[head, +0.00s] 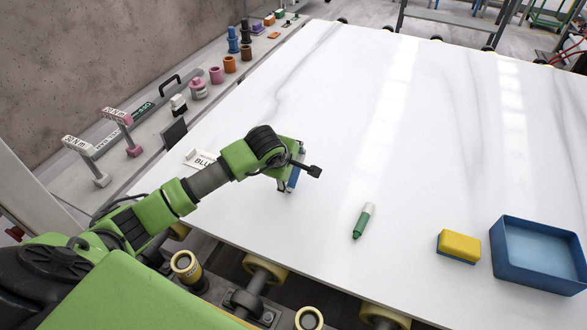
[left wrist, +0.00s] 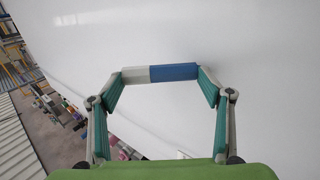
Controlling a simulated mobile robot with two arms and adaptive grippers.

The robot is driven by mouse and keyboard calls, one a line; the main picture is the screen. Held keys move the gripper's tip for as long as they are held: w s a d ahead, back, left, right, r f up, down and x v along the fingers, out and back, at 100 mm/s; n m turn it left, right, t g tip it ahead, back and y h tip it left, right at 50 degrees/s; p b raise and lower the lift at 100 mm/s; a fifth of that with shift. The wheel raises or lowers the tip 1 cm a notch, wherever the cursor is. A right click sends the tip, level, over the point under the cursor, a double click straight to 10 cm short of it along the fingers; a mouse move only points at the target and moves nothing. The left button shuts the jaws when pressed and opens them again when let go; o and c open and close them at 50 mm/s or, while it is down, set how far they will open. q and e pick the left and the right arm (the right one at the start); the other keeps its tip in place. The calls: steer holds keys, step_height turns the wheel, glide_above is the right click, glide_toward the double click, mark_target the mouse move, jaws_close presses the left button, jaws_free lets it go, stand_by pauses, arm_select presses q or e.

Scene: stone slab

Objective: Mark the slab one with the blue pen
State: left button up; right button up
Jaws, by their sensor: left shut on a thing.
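The white stone slab (head: 400,130) lies flat and fills the middle and right of the head view. My left gripper (head: 292,180) is over the slab's near left part, shut on the blue pen (head: 294,176). In the left wrist view the pen (left wrist: 172,72), with one white end and one blue end, spans between the fingertips of the gripper (left wrist: 160,76). Whether its tip touches the slab cannot be told. A green pen (head: 362,222) with a white end lies on the slab, right of my gripper. My right gripper is not in view.
A yellow block (head: 459,245) and a blue tray (head: 536,256) sit at the slab's near right. A white label card (head: 199,159) lies left of my arm. A ledge (head: 122,171) with tools and small cups runs along the wall. The slab's far part is bare.

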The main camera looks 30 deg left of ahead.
mark_target(298, 160)
arm_select(q)
steer(key=shift+w+b, duration=0.2)
steer(key=shift+b, duration=0.15)
stand_by(0.3)
steer(key=shift+w, duration=0.1)
stand_by(0.3)
steer(key=shift+w+a+b, duration=0.1)
steer(key=shift+w+b, duration=0.6)
steer(key=shift+b, duration=0.3)
stand_by(0.9)
steer(key=shift+w+b, duration=0.8)
steer(key=shift+b, duration=0.1)
stand_by(0.9)
steer(key=shift+r+p, duration=1.85)
steer(key=shift+r, duration=1.75)
steer(key=shift+f, duration=0.1)
